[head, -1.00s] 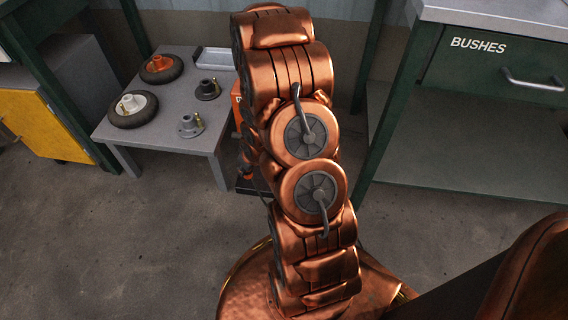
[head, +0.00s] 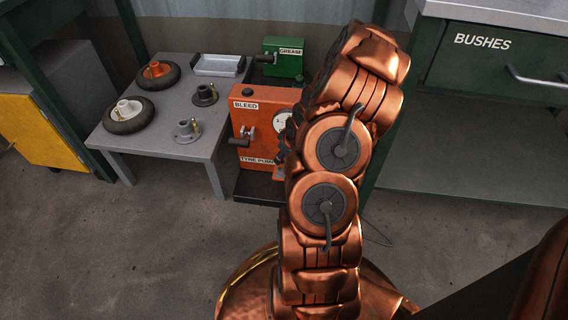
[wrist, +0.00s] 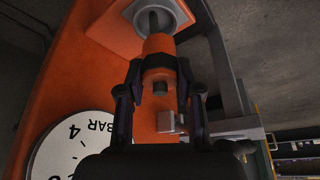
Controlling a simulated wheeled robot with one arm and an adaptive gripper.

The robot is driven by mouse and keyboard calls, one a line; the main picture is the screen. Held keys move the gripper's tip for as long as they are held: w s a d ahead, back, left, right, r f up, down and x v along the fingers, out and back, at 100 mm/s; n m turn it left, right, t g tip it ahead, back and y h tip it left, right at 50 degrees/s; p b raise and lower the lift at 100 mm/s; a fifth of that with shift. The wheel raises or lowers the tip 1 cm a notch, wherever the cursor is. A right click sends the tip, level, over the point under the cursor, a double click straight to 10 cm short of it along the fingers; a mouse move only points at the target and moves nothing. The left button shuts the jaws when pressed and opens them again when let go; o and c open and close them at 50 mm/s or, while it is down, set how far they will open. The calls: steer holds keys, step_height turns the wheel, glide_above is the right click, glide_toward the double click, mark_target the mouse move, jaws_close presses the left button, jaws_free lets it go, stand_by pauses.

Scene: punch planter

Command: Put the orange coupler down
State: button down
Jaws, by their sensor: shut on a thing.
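My gripper (wrist: 160,72) is shut on the orange coupler (wrist: 158,46) in the wrist view, one dark finger on each side of it. The coupler is a short orange cylinder with a dark nub at its near end. Its far end points at a grey round cup (wrist: 180,14) with a dark hollow, set on an orange square plate. A dark stem shows inside the cup. I cannot tell whether the coupler touches the cup. In the head view my arm hides the gripper and the coupler, beside the orange tyre pump (head: 252,126).
The pump's white gauge (wrist: 75,148) fills the lower left of the wrist view. A green grease box (head: 284,58) stands behind the pump. A green BUSHES cabinet (head: 470,70) is at right.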

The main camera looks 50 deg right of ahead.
steer(key=shift+d+f, duration=0.1)
steer(key=shift+d, duration=0.1)
step_height(320, 180, down, 4)
steer(key=shift+s+r+b, duration=0.1)
steer(key=shift+r+b, duration=0.1)
steer(key=shift+b, duration=1)
steer(key=shift+r, duration=0.1)
steer(key=c, duration=0.8)
jaws_free()
steer(key=shift+o, duration=0.2)
steer(key=shift+r, duration=0.1)
